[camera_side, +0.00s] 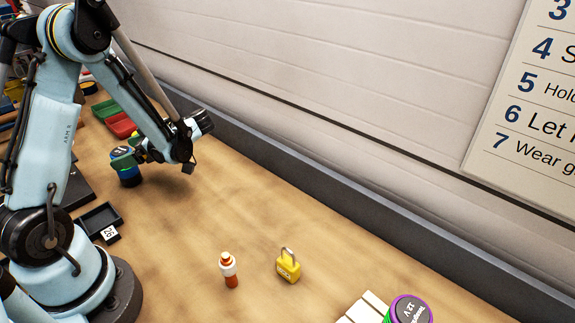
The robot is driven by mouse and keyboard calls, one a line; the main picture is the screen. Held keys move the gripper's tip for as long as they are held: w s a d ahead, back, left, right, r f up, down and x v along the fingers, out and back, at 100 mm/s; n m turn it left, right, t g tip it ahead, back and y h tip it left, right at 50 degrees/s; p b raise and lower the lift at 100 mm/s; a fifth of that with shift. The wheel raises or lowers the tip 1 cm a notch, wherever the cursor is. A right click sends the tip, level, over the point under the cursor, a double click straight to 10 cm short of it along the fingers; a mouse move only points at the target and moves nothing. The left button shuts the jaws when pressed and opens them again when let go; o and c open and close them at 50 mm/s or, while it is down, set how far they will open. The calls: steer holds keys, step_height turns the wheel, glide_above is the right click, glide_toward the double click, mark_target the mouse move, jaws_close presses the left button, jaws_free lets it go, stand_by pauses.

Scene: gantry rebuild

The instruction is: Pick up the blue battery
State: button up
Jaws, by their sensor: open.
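The blue battery (130,182) stands upright on the wooden bench at the left, a short cylinder with a dark, lettered top. My gripper (124,159) is at the upper part of this battery, with green finger parts showing beside and in front of it. The jaws are open. The green parts hide some of the battery's upper side, and I cannot tell whether the fingers touch it. The battery appears to rest on the bench.
A yellow padlock (288,267) and an orange-and-white bottle (229,268) stand mid-bench. A purple-rimmed 12 V battery (408,309) and pale blocks (364,308) are at the front right. A black tray (99,219) is at the left; red (120,126) and green bins lie behind.

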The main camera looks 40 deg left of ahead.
mark_target(116, 156)
steer(key=x, duration=0.5)
steer(key=c, duration=1.3)
steer(key=shift+c, duration=0.2)
steer(key=shift+r, duration=0.15)
